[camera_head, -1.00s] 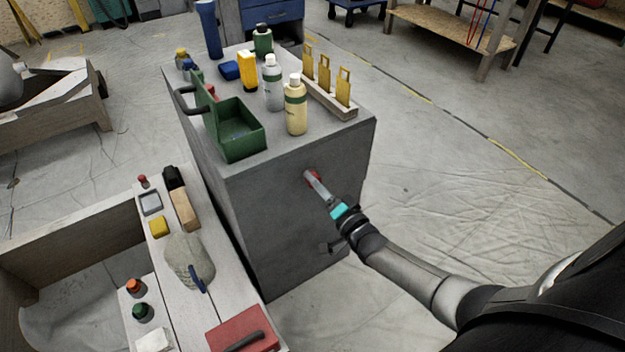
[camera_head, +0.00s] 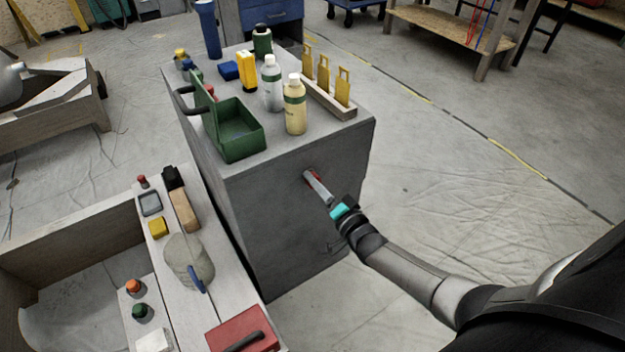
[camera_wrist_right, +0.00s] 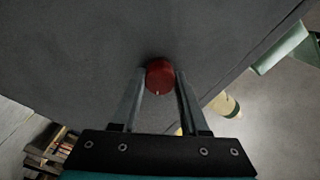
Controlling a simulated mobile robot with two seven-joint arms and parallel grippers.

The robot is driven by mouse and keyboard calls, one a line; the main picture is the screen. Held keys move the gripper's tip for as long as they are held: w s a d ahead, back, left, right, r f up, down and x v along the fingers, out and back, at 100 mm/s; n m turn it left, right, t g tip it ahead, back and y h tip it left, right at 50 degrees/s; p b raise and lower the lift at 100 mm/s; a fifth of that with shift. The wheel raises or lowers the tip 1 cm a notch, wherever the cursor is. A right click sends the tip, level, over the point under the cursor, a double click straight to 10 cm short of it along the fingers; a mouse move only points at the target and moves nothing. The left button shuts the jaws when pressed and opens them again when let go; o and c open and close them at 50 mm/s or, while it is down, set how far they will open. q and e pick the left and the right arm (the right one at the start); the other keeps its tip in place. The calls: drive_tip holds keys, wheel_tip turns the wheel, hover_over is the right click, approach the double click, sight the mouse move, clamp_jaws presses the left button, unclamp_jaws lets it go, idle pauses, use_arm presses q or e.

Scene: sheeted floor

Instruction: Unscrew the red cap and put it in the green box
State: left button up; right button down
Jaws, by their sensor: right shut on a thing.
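The red cap (camera_wrist_right: 160,76) sits on the side face of the grey cabinet (camera_head: 290,225). In the head view it shows only as a bit of red (camera_head: 310,176) behind my fingers. My right gripper (camera_head: 312,181) is shut on the cap; in the right wrist view its two fingers (camera_wrist_right: 160,85) lie on either side of it. A small light mark shows at the cap's lower edge. The green box (camera_head: 238,135), with its lid up, stands open on the cabinet top above the gripper. No inside contents can be made out. My left gripper is not in view.
A cream bottle (camera_head: 295,108), a white bottle (camera_head: 271,85) and a rack of yellow tags (camera_head: 330,97) stand right of the box. A low bench (camera_head: 215,280) with several items is at left. The floor (camera_head: 470,190) at right is clear.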

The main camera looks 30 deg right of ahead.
drive_tip(key=n+p, duration=0.1)
drive_tip(key=n, duration=1.3)
drive_tip(key=c, duration=1)
unclamp_jaws()
drive_tip(key=shift+n, duration=0.3)
clamp_jaws()
drive_tip(key=shift+s, duration=0.1)
drive_tip(key=shift+s+d+p, duration=0.2)
drive_tip(key=shift+s+p, duration=0.8)
drive_tip(key=shift+s, duration=1.2)
drive_tip(key=shift+s, duration=0.3)
